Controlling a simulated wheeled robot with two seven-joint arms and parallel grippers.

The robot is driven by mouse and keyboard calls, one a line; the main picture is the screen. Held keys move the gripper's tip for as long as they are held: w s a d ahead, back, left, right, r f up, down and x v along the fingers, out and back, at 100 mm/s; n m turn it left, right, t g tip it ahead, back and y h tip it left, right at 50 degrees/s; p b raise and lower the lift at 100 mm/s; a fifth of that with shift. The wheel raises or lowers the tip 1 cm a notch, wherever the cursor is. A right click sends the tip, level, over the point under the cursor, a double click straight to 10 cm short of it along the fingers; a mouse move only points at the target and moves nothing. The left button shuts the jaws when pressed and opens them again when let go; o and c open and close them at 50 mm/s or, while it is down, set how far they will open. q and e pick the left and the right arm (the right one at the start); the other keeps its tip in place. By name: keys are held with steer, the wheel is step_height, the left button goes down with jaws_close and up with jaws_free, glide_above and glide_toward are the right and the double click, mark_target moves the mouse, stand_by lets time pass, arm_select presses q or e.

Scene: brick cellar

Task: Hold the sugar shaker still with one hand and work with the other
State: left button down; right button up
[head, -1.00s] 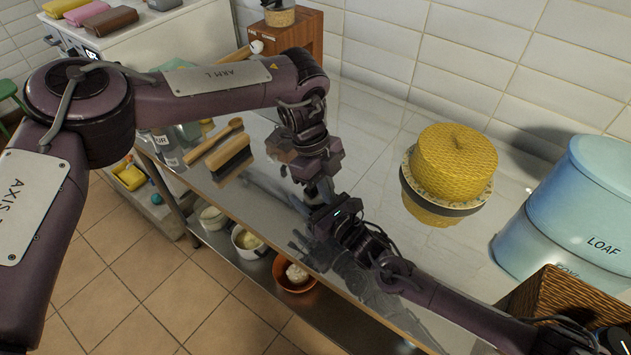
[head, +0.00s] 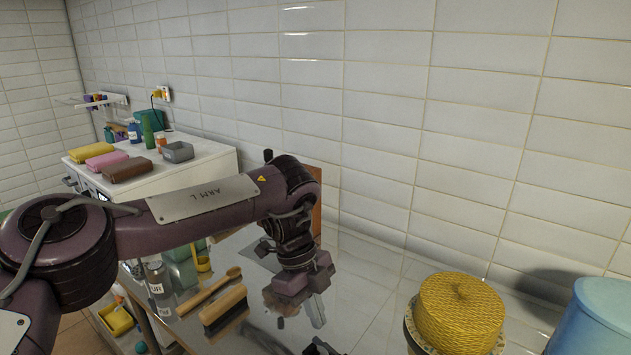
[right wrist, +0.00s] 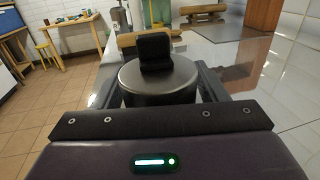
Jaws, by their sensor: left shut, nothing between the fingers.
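The sugar shaker shows in the right wrist view as a round grey metal top (right wrist: 160,82) with a dark upright flap (right wrist: 154,50) on it. My right gripper (right wrist: 160,88) has one finger on each side of the shaker, close against it. In the head view the shaker cannot be made out, and only a dark bit of my right gripper (head: 318,346) shows at the bottom edge. My left gripper (head: 317,317) points down above the counter, shut and empty, just above that spot in the picture.
The shiny counter (head: 355,300) is clear just right of my left gripper. A wooden brush (head: 224,308) and a labelled jar (head: 158,280) stand to its left. A yellow woven container (head: 460,312) and a blue tin (head: 595,318) are at the right. A tiled wall (head: 390,130) closes the back.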

steer(key=shift+o, duration=0.9)
steer(key=v, duration=1.2)
